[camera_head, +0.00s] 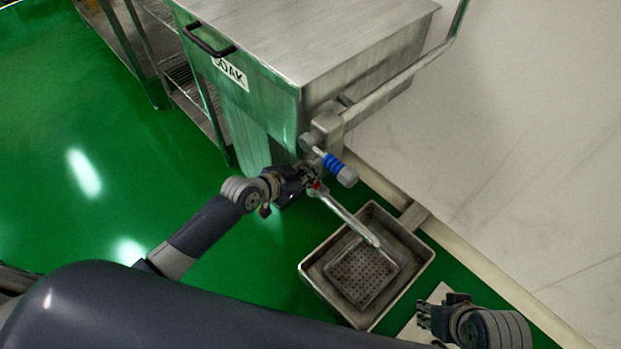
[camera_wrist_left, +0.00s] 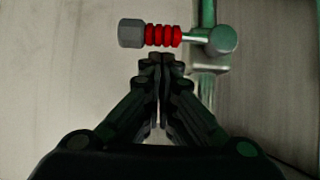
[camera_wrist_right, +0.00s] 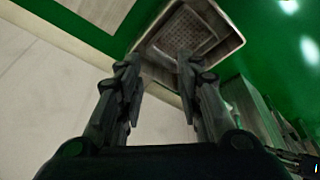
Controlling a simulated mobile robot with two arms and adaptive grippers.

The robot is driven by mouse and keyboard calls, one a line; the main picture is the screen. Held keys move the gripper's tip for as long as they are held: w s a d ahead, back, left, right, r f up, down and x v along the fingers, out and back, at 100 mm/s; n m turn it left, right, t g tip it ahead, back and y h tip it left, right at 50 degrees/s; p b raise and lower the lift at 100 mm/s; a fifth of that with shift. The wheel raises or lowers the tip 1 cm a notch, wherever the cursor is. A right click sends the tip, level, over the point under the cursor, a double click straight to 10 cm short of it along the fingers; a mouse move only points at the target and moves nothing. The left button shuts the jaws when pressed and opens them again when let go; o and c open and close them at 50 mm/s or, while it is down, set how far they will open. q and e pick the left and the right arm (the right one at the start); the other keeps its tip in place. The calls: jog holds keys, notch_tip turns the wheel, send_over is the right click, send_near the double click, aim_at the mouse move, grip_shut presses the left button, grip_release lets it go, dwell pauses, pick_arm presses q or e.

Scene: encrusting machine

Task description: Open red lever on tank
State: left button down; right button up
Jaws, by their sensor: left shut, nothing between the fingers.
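In the head view only a small red bit (camera_head: 317,185) shows beside my left gripper (camera_head: 310,177). My left gripper (camera_wrist_left: 160,58) is shut and empty, its tips just below the lever in its wrist view; contact cannot be told. My right gripper (camera_wrist_right: 155,62) is open and empty, away from the tank.
A blue ribbed lever (camera_head: 333,164) with a grey cap sits just above my left gripper. A spout (camera_head: 349,218) slants down over a steel basin (camera_head: 312,268) with a perforated bottom. A pipe (camera_head: 385,92) runs along the tank's right side by the pale wall. Green floor is clear at left.

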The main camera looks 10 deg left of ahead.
pick_arm(q)
jog(key=shift+f, duration=0.35)
pick_arm(e)
jog(key=shift+s+r, duration=0.15)
jog(key=shift+r, duration=0.3)
pick_arm(q)
jog(key=shift+d+f, duration=0.1)
pick_arm(e)
jog(key=shift+r, duration=0.15)
